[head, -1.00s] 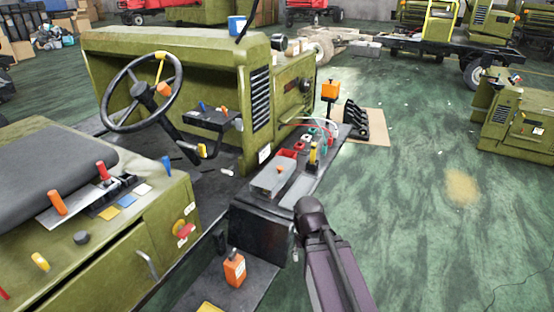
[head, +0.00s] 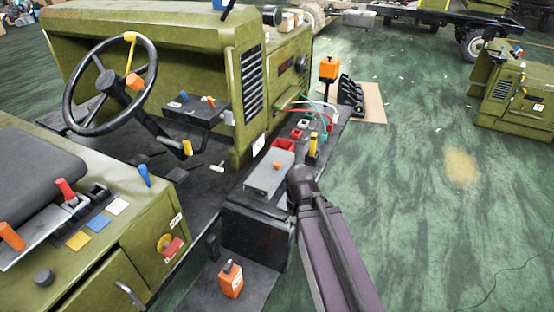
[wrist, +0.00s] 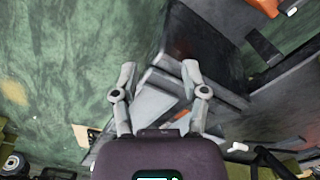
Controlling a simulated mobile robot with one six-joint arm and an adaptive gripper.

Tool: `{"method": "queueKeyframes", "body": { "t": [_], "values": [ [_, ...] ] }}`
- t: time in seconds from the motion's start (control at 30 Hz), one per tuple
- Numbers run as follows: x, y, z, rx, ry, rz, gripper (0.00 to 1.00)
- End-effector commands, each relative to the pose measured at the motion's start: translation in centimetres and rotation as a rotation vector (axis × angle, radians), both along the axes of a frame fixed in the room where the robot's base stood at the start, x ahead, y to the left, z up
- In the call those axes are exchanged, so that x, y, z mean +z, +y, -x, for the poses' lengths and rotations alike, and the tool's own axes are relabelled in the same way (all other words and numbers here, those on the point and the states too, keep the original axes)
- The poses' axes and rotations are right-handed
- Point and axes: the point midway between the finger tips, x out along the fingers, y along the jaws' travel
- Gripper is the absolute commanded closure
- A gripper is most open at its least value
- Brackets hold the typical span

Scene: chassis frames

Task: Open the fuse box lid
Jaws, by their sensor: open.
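The grey box with an orange knob on top (head: 268,176) appears to be the fuse box; no label can be read. It sits on the dark side platform of the green vehicle, and its lid looks shut. In the wrist view my gripper (wrist: 159,68) is open, with its two grey fingers spread. Grey box-like surfaces (wrist: 157,103) show between and beyond the fingers; I cannot tell whether they touch. In the head view my dark arm reaches up beside the box, and the gripper itself cannot be made out.
An orange bottle (head: 231,281) stands on the lower step. A yellow-handled lever (head: 313,146), red and green terminals with cables, and an orange box on a post (head: 328,68) stand behind the box. A steering wheel (head: 110,84) is at left. Open green floor lies to the right.

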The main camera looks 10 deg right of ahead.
Motion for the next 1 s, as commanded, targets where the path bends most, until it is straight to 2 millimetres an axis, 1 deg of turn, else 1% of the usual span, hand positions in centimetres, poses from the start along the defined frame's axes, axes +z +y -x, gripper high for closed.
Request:
{"method": "queueKeyframes", "body": {
  "t": [0.23, 0.27, 0.3, 0.33, 0.47, 0.57, 0.67, 0.77, 1.0],
  "values": [
    [0.0, 0.0, 0.0, 0.000, 0.000, 0.000, 0.43],
    [0.0, 0.0, 0.0, 0.000, 0.000, 0.000, 0.40],
    [0.0, 0.0, 0.0, 0.000, 0.000, 0.000, 0.28],
    [0.0, 0.0, -0.1, 0.000, -0.001, 0.000, 0.24],
    [0.6, 0.0, -0.9, 0.005, -0.012, -0.002, 0.24],
    [1.5, 0.0, -2.4, 0.014, -0.033, -0.006, 0.24],
    [2.8, 0.0, -4.8, 0.033, -0.069, -0.013, 0.24],
    [4.6, 0.0, -8.0, 0.054, -0.119, -0.020, 0.24],
    [9.3, -0.2, -16.6, 0.110, -0.259, -0.032, 0.24]
  ]
}}
